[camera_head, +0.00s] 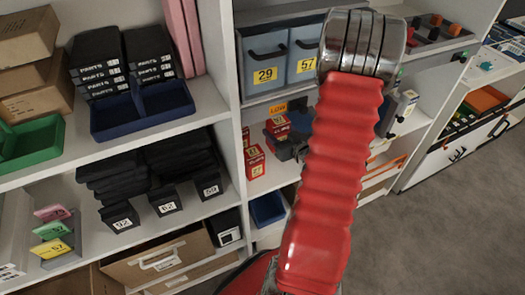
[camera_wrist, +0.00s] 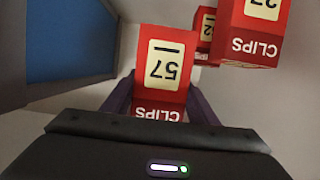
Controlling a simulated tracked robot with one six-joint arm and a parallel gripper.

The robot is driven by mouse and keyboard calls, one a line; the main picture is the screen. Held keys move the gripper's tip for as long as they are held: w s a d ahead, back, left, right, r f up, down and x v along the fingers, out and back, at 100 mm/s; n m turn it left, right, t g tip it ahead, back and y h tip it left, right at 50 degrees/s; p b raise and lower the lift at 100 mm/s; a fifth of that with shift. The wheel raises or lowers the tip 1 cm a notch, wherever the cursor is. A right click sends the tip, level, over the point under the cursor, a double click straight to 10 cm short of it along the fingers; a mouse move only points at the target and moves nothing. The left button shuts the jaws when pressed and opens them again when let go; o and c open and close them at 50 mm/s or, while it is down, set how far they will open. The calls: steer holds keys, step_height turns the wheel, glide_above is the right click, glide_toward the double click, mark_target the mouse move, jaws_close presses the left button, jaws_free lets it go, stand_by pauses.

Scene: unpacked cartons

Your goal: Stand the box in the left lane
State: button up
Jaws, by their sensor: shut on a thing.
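A red CLIPS box (camera_wrist: 172,107) with a pale label that reads 57 sits between the two purple fingers of my gripper (camera_wrist: 156,92) in the wrist view. My gripper is shut on it, one finger along each side. The print on it is upside down in this view. Whether the box touches the shelf cannot be told. I cannot make out the lane borders.
Two more red CLIPS boxes, one nearer (camera_wrist: 248,35) and one behind (camera_wrist: 204,27), stand at upper right in the wrist view. A blue surface (camera_wrist: 70,38) is at left. In the head view, grey bins (camera_head: 267,62) sit above and a blue bin (camera_head: 268,208) below.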

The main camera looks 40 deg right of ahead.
steer(key=shift+f, duration=2.7)
steer(key=shift+f, duration=2.05)
steer(key=shift+f, duration=0.1)
steer(key=o, duration=1.3)
steer(key=shift+a, duration=0.1)
